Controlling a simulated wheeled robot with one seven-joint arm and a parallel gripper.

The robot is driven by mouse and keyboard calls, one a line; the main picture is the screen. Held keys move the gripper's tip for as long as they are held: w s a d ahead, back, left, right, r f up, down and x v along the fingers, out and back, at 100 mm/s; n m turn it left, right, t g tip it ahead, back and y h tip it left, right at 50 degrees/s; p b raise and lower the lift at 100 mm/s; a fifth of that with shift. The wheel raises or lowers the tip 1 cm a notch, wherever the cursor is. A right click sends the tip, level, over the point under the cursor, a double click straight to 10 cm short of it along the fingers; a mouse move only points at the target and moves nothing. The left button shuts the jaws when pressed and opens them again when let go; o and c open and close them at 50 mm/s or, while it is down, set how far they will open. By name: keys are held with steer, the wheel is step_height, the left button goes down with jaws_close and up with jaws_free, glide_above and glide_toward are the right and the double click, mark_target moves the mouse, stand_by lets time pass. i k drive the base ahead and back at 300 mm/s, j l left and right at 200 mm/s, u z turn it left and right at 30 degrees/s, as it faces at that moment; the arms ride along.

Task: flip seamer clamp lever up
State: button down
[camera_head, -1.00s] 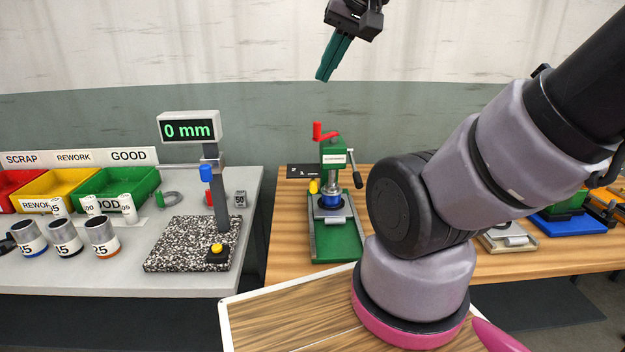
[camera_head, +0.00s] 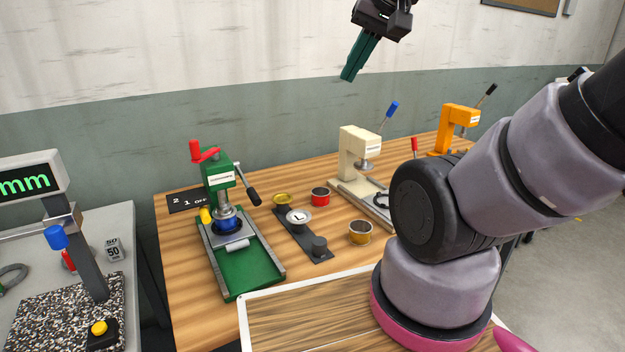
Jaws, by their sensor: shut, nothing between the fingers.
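A green bench machine (camera_head: 217,174), the likeliest seamer, stands on a green base with grey rails (camera_head: 243,272). Its small label is too blurred to read. A red crank handle (camera_head: 203,151) is on top. A lever with a black grip (camera_head: 253,196) slopes down to the right from its head. A yellow knob (camera_head: 206,215) is at its left side. A blue round part (camera_head: 229,225) sits under its head. My gripper (camera_head: 348,76) is shut and empty, high in front of the wall, pointing down-left, well apart from the machine.
A cream press (camera_head: 352,154) with a raised blue-tipped lever and an orange press (camera_head: 456,128) stand farther right on the wooden bench (camera_head: 182,291). A dark strip (camera_head: 291,229), a red tin (camera_head: 320,196) and a brass-coloured tin (camera_head: 360,232) lie between. A gauge stand (camera_head: 85,250) is left.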

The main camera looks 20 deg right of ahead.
mark_target(254, 197)
steer(key=z, duration=1.2)
steer(key=k+j+z, duration=0.4)
steer(key=k+j, duration=0.75)
steer(key=k, duration=0.15)
steer(key=k+j, duration=0.8)
steer(key=k, duration=0.15)
steer(key=k+j, duration=0.75)
steer(key=k, duration=0.15)
steer(key=i+l+u, duration=0.25)
steer(key=i+l, duration=0.55)
